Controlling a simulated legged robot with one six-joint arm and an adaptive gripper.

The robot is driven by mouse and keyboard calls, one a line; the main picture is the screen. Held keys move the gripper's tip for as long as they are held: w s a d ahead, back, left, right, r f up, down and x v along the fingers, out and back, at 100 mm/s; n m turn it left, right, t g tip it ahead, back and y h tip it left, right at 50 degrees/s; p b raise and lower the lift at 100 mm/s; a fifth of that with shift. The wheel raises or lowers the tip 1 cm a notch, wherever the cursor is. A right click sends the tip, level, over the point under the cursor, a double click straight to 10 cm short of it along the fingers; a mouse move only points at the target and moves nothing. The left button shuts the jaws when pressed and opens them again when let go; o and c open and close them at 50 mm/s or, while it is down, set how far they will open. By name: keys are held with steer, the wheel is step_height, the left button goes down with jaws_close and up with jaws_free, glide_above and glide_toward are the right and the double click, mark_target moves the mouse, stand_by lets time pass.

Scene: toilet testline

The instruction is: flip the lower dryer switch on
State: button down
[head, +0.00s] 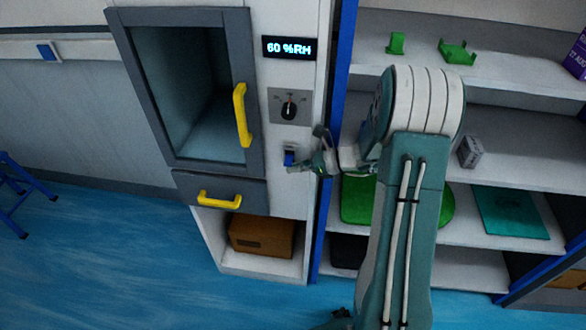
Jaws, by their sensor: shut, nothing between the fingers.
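The dryer (182,16) stands left of centre in the head view, with a window door, a yellow handle and a display reading 60 %RH. Its upper control is a dark rotary knob (289,107) on a grey plate. Below it is the lower switch (289,156), a small blue piece on a light plate. My gripper (312,166) is at the right side of this lower switch, very close to it. Its fingers are shut and hold nothing. I cannot tell whether they touch the switch, nor clearly which way the switch is set.
A drawer with a yellow handle (219,199) is below the door, and a brown box (262,236) sits in the bottom opening. A blue post (339,75) separates the dryer from white shelves (515,128) holding green parts (457,52).

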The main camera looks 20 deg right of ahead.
steer(key=shift+a+r, duration=0.15)
steer(key=shift+r, duration=0.1)
